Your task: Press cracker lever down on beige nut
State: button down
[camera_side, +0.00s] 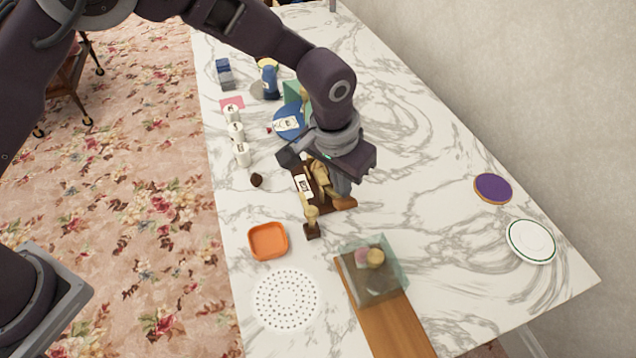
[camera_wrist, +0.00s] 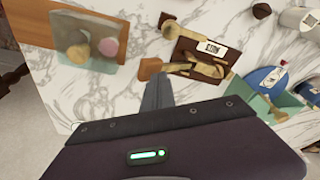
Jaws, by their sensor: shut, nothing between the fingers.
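The cracker stands mid-table, with a dark brown base (camera_side: 312,229) and a tan-gold lever (camera_side: 321,174). In the wrist view its dark base (camera_wrist: 210,48) bears a white label, and the lever (camera_wrist: 190,68) lies along its near side. My gripper (camera_wrist: 158,88) is shut and empty. In the side view my gripper (camera_side: 343,186) is low beside the cracker and partly covers it; I cannot tell whether it touches the lever. A beige round piece (camera_side: 376,258) is in a clear box beside a pink one. I cannot make out a nut in the cracker.
The clear box (camera_side: 383,290) stands on a wooden board (camera_side: 402,335). An orange tray (camera_side: 268,241), a white perforated disc (camera_side: 286,299) and a dark round nut (camera_side: 257,180) lie near the left edge. White canisters (camera_side: 237,132) stand farther back. The right side is mostly clear.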

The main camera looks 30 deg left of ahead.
aim_at(345, 205)
jog(key=shift+s+d+f, duration=0.4)
jog(key=shift+s+f, duration=0.05)
jog(key=shift+f, duration=0.25)
jog(key=shift+s+d+f, duration=0.15)
jog(key=shift+f, duration=0.4)
jog(key=shift+s+d+f, duration=0.15)
jog(key=shift+s+f, duration=0.05)
jog(key=shift+f, duration=0.35)
jog(key=shift+s+d+f, duration=0.15)
jog(key=shift+f, duration=0.4)
dwell(0.7)
jog(key=shift+w+d+r+v, duration=0.1)
jog(key=shift+w+v, duration=0.3)
jog(key=shift+v, duration=1.55)
jog(key=shift+w+d+r+v, duration=0.1)
jog(key=shift+w+v, duration=0.3)
jog(key=shift+v, duration=1.6)
jog(key=shift+w+d+r+v, duration=0.1)
jog(key=shift+w+v, duration=0.35)
jog(key=shift+v, duration=1.5)
jog(key=shift+w, duration=0.1)
